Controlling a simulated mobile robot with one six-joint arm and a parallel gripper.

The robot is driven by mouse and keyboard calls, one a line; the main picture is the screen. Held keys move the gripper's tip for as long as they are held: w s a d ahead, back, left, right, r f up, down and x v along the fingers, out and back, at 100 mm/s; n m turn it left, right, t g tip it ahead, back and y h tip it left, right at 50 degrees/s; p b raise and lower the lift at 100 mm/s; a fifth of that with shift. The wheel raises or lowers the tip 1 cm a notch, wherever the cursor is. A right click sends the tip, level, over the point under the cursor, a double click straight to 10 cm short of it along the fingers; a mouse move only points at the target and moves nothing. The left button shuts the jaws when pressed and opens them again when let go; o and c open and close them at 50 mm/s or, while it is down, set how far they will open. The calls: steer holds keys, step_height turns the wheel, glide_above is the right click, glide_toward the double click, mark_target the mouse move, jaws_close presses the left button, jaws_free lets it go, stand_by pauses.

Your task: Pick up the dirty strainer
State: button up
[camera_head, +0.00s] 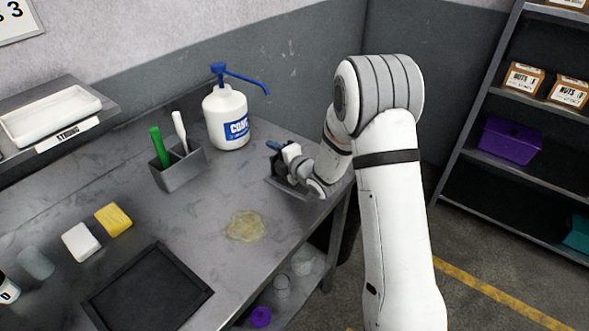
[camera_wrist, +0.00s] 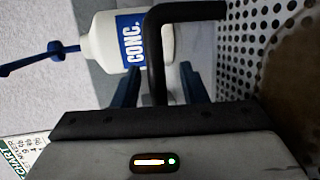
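The strainer (camera_wrist: 265,35) shows in the wrist view as a perforated metal plate at the right, with a brown dirty patch (camera_wrist: 298,85) beside the holes. A black bent bar (camera_wrist: 190,11), which looks like its handle, runs in from the plate and turns down between my blue fingers. My gripper (camera_wrist: 158,75) is open, with a visible gap on each side of the bar. In the head view my gripper (camera_head: 274,146) is low at the table's right end, over a dark object (camera_head: 288,184). My arm partly hides that spot, so the strainer is not clear there.
A white pump bottle (camera_head: 226,120) stands behind my gripper. A grey caddy (camera_head: 180,174) holds a green and a white tool. A yellowish spill (camera_head: 246,227), sponges (camera_head: 113,219) and a black tray (camera_head: 148,292) lie further left and nearer. Shelves (camera_head: 510,90) stand at right.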

steer(key=shift+c, duration=0.3)
jaws_close()
stand_by(0.5)
